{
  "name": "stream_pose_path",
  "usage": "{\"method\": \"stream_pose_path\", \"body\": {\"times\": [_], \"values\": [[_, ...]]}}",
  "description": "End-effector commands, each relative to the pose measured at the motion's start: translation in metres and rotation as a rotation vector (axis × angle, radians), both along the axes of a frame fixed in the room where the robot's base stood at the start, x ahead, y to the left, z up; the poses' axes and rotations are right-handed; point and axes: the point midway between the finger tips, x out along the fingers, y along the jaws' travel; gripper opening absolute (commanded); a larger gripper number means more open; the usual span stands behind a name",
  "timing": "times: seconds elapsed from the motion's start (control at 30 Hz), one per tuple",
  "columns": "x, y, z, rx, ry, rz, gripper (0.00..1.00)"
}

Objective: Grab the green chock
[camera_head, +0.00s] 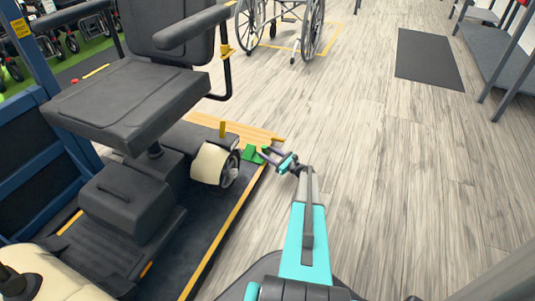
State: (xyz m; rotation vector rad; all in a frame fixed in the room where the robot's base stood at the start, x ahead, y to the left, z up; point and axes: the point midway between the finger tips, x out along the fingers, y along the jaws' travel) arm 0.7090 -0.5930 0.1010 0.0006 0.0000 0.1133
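The green chock (251,154) lies low by the rear wheel of a scooter, at the corner of the dark platform. My gripper (264,154) is at the right side of the chock, its fingers pointing left towards it. The fingers look spread apart, with the chock's edge at or very near their tips. At this size I cannot tell whether they touch it.
The scooter (125,100) with its black seat and cream wheel cover stands on the yellow-edged platform (215,250) at left. A wheelchair (283,22) stands behind. A dark mat (428,58) and a grey bench (495,55) are at right. The wooden floor between is clear.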

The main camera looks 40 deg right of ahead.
Motion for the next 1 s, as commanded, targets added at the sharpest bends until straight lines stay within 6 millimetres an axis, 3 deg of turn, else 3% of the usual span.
{"method": "stream_pose_path", "body": {"times": [0.27,0.47,1.0], "values": [[-0.002,0.000,0.000,0.000,0.000,0.001,0.43],[-0.016,-0.001,0.002,0.000,0.000,0.000,0.43],[-0.098,-0.011,0.002,0.000,0.001,0.000,0.43]]}}
